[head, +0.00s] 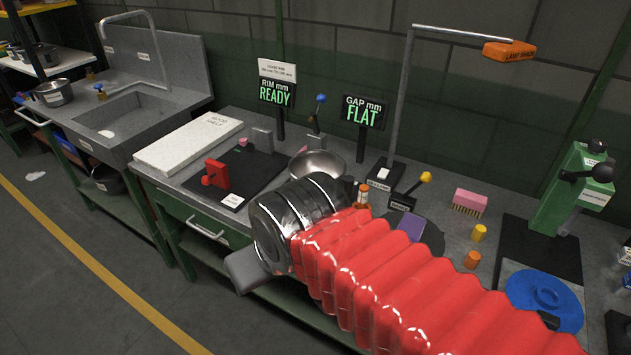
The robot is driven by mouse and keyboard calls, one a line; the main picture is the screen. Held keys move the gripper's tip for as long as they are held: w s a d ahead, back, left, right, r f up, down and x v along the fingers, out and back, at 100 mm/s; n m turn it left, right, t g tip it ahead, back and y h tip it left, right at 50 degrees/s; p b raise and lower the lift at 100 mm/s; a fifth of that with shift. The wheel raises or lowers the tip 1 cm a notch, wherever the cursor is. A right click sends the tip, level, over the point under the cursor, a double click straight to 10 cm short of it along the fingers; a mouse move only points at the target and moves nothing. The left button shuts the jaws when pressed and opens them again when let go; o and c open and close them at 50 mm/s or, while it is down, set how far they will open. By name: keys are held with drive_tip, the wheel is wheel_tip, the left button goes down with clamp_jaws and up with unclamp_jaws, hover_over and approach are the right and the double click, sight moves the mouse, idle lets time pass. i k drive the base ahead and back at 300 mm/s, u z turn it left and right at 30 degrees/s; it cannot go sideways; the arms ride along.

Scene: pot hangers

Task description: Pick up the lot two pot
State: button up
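No pot shows a readable lot two label, so I cannot tell which one it is. A steel pot (53,93) stands at the left end of the sink unit, with a small tag on its rim. Another pot (108,179) sits on the low shelf under the sink. A round steel bowl or pan (318,164) rests on the bench, partly hidden behind my arm's wrist. My gripper (246,271) is over the bench's front edge, away from the left pots. Only a grey part of it shows; its fingertips and any held thing are hidden.
The sink (140,110) has a tall tap. A white board (188,145), a red clamp (216,174) and signs reading READY (276,94) and FLAT (362,112) are on the bench. A lamp post (402,90) and green press (575,190) stand right.

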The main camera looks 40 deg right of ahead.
sight(305, 163)
drive_tip(key=u, duration=0.05)
drive_tip(key=i, duration=1)
drive_tip(key=z, duration=0.05)
